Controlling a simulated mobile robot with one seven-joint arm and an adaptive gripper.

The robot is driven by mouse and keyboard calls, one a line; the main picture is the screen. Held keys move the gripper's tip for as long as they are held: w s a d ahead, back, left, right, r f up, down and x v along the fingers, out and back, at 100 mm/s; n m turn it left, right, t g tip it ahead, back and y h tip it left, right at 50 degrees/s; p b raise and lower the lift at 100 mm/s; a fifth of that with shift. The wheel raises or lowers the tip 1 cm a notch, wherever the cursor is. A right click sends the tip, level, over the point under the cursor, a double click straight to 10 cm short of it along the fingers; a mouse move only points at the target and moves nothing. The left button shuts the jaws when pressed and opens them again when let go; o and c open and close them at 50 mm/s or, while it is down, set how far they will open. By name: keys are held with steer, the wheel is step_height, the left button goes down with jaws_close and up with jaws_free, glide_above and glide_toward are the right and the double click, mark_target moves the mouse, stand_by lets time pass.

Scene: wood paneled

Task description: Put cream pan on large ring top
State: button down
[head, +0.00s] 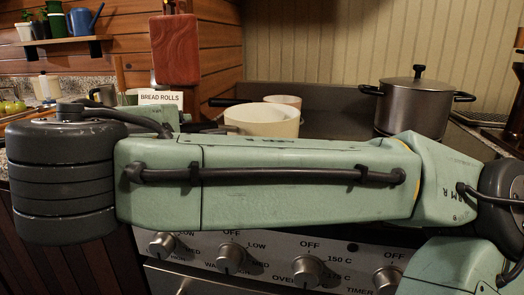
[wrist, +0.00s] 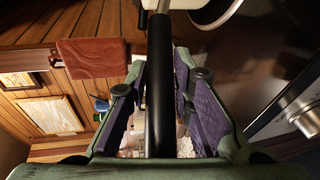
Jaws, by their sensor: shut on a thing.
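The cream pan (head: 262,121) shows above my arm in the head view, over the left part of the dark stove top (head: 335,112). Its lower part is hidden by the arm. In the wrist view a black handle (wrist: 160,105) runs between the purple pads of my gripper (wrist: 160,65), which is shut on it. A pale edge of the pan shows at the top of that view. My gripper is mostly hidden behind the arm in the head view. The rings are not clearly visible, and I cannot tell whether the pan touches the stove.
A smaller pan (head: 284,100) with a dark handle stands behind the cream pan. A lidded grey pot (head: 415,103) stands at the right of the stove. A red wooden board (head: 174,50) and a "BREAD ROLLS" sign (head: 160,97) are at the left. Knobs (head: 231,256) line the stove front.

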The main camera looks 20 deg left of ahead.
steer(key=shift+f, duration=0.2)
steer(key=c, duration=1.3)
jaws_free()
steer(key=shift+f+b, duration=0.1)
steer(key=shift+b, duration=0.2)
steer(key=o, duration=0.3)
steer(key=shift+s, duration=0.1)
steer(key=v, duration=0.7)
steer(key=shift+s+d, duration=0.1)
steer(key=shift+s, duration=0.1)
